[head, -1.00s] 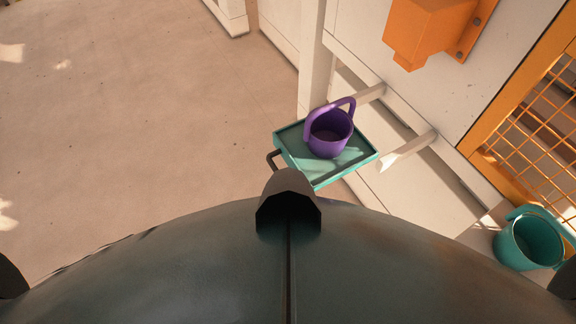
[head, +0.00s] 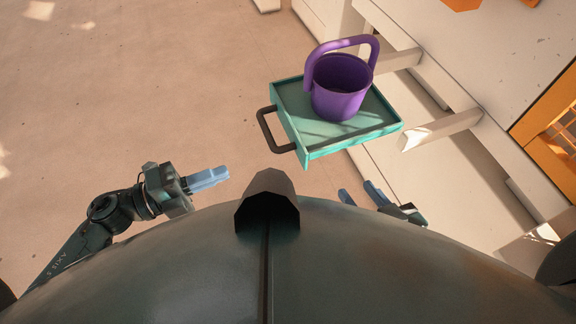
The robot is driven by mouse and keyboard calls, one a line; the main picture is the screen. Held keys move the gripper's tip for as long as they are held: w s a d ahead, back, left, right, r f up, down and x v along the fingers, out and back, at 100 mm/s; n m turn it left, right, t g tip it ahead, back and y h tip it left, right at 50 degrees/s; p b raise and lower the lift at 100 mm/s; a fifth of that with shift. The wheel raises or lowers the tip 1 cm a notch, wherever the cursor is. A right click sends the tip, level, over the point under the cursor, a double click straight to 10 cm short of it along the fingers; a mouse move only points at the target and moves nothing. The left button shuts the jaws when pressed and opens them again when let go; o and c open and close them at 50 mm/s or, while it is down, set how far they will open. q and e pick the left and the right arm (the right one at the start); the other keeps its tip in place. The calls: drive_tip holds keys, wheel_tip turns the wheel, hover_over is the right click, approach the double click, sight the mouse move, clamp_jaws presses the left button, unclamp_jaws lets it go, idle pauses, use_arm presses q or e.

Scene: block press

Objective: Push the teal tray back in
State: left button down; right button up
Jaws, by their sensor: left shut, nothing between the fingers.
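The teal tray (head: 291,101) sticks out from the pale machine on the right, with a dark handle (head: 267,131) on its left edge. A purple bucket (head: 340,102) with a raised handle stands on it. My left gripper (head: 226,174) is shut and empty, to the lower left of the tray and apart from it. My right gripper (head: 357,194) shows just beyond my body, below the tray. Its two fingers are apart with nothing seen between them, and it does not touch the tray.
Two pale rails (head: 440,131) run from the machine beside the tray. The machine's pale front (head: 455,45) is at the upper right, with an orange frame (head: 553,105) at the right edge. Bare floor (head: 130,100) lies open to the left.

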use_arm(q)
approach(300, 152)
drive_tip(key=shift+m+g, duration=0.3)
drive_tip(key=shift+m, duration=0.1)
drive_tip(key=x, duration=0.7)
drive_tip(key=shift+w+a, duration=0.15)
drive_tip(key=shift+w, duration=0.05)
